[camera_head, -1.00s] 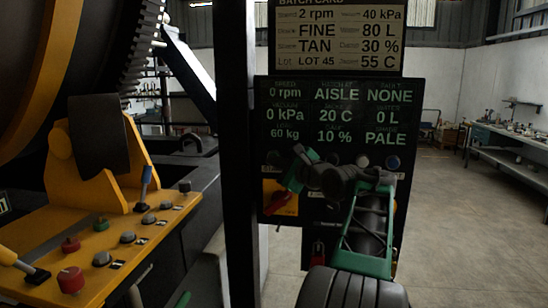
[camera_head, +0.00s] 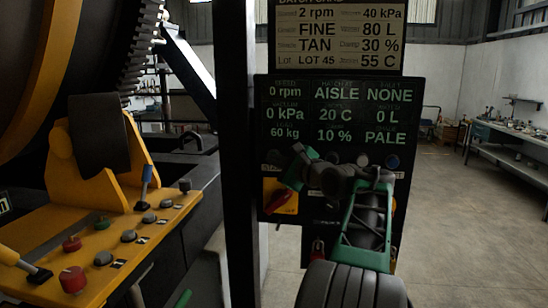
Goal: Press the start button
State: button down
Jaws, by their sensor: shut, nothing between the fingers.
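A dark control panel (camera_head: 337,112) with green readouts stands ahead; it reads 0 rpm, 0 kPa, 60 kg, AISLE, 20 C, 10 %, NONE, 0 L and PALE. A row of small round buttons lies below the readouts, including a bluish one (camera_head: 392,162); my arm hides part of the row. I cannot read which is the start button. A green button (camera_head: 101,223) also sits on the yellow console (camera_head: 140,250) at left. My gripper (camera_head: 298,166) is shut and empty, in front of the panel's lower left; contact with the panel cannot be told.
A batch card (camera_head: 338,37) hangs above the panel. A red rotary handle (camera_head: 279,202) on a yellow plate is close below my gripper. A dark post (camera_head: 236,150) stands left of the panel. The console carries red mushroom buttons (camera_head: 72,279) and levers. Open floor lies right, before a workbench (camera_head: 510,145).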

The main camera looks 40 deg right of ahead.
jog(key=shift+w+d+p, duration=0.1)
jog(key=shift+d+p, duration=0.1)
jog(key=shift+p, duration=0.2)
dwell(0.4)
jog(key=shift+a, duration=0.1)
jog(key=shift+s+a+f+b, duration=0.15)
jog(key=shift+s+a+b, duration=0.3)
jog(key=shift+a, duration=0.1)
jog(key=shift+s+a+b, duration=0.4)
jog(key=shift+s+a, duration=0.4)
jog(key=shift+a, duration=0.2)
jog(key=shift+s+a+b, duration=0.4)
jog(key=shift+s+a, duration=0.4)
jog(key=shift+a, duration=0.2)
jog(key=shift+a, duration=0.1)
